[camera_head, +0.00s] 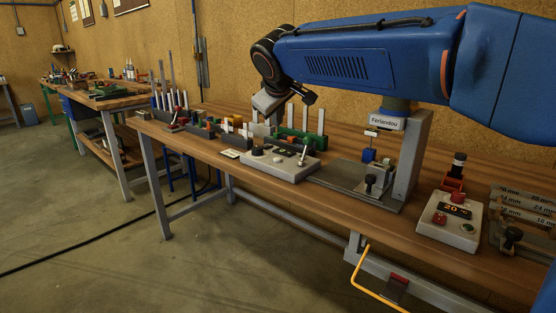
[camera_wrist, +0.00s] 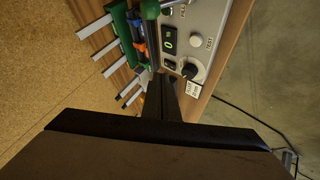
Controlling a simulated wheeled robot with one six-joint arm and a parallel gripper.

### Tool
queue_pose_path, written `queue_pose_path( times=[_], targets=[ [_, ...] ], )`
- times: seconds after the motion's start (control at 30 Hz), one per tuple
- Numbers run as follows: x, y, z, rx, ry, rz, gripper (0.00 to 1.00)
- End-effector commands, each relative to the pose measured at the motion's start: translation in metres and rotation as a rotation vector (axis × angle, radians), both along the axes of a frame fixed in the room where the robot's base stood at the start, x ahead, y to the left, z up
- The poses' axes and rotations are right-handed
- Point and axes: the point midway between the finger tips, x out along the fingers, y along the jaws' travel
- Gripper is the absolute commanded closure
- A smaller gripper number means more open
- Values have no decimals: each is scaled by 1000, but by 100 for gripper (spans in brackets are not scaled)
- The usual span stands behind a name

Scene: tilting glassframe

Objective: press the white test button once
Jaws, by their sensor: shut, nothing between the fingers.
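The white test button (camera_wrist: 196,40) is a small round pale cap on the light control box (camera_wrist: 212,20), next to the printed word TEST and a dark display (camera_wrist: 169,41) reading 0. My gripper (camera_wrist: 160,78) is shut and empty in the wrist view. Its dark fingers point toward the box's edge near the black knob (camera_wrist: 190,71), apart from the button in the picture. In the head view my gripper (camera_head: 272,112) hangs above and behind the box; its fingertips are not clear.
A lever with a green ball (camera_wrist: 150,9) stands on the box. A green rack (camera_head: 300,138) is behind it. A press stand (camera_head: 408,160) and a second box with a red button (camera_head: 448,222) stand to the right. Bare wood lies along the bench's front edge.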

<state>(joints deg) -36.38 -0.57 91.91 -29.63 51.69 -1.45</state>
Motion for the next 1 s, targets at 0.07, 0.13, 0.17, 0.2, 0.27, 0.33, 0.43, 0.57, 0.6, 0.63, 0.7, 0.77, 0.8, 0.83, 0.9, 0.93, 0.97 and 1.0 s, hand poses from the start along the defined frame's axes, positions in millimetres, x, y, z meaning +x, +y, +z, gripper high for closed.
queue_pose_path(
  times=[0.07,0.13,0.17,0.2,0.27,0.33,0.43,0.57,0.6,0.63,0.7,0.77,0.8,0.83,0.9,0.93,0.97,1.0],
  targets=[
    [0,0,-5,-2,1,0,100],
    [0,-1,-12,-3,2,0,100],
    [0,0,-15,-3,1,0,100],
    [0,0,-19,-3,1,0,100],
    [0,-1,-27,-2,2,-1,100],
    [0,0,-35,-1,2,0,100],
    [0,-1,-48,-2,2,-1,100],
    [0,-1,-62,-3,1,0,100],
    [0,0,-66,-1,2,-1,100],
    [0,0,-69,-1,2,-1,100],
    [0,0,-75,-2,1,0,100],
    [0,0,-79,-2,1,0,100],
    [0,0,-81,-2,1,0,100],
    [0,0,-82,-1,1,0,100],
    [0,0,-84,-1,1,-1,100],
    [0,0,-85,-1,1,-1,100],
    [0,0,-85,-1,1,-1,100],
    [0,0,-86,-1,1,-1,100]
  ],
)
